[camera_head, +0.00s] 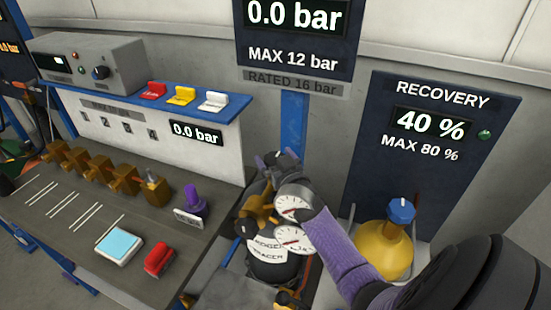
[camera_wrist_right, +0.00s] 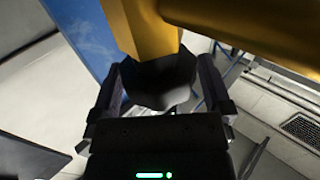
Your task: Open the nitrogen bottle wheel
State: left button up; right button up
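The nitrogen bottle (camera_head: 272,268) stands upright at the lower middle of the head view, its label partly covered. Brass valve parts (camera_head: 258,208) and two round white gauges (camera_head: 292,206) sit on top. My right gripper (camera_head: 280,162) is at the top of the valve, with its purple arm link coming in from the right. In the right wrist view, a dark faceted wheel (camera_wrist_right: 165,85) on a yellow valve body lies between the two fingers of my gripper (camera_wrist_right: 165,90). I cannot tell whether both fingers press on it. My left gripper is not in view.
A grey bench (camera_head: 75,215) with brass valves, a purple knob (camera_head: 193,200) and a red switch (camera_head: 159,260) is at left. A yellow recovery bottle (camera_head: 385,250) with a blue knob stands at right. A pressure display (camera_head: 295,35) hangs behind.

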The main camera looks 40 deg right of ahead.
jog(key=c, duration=1)
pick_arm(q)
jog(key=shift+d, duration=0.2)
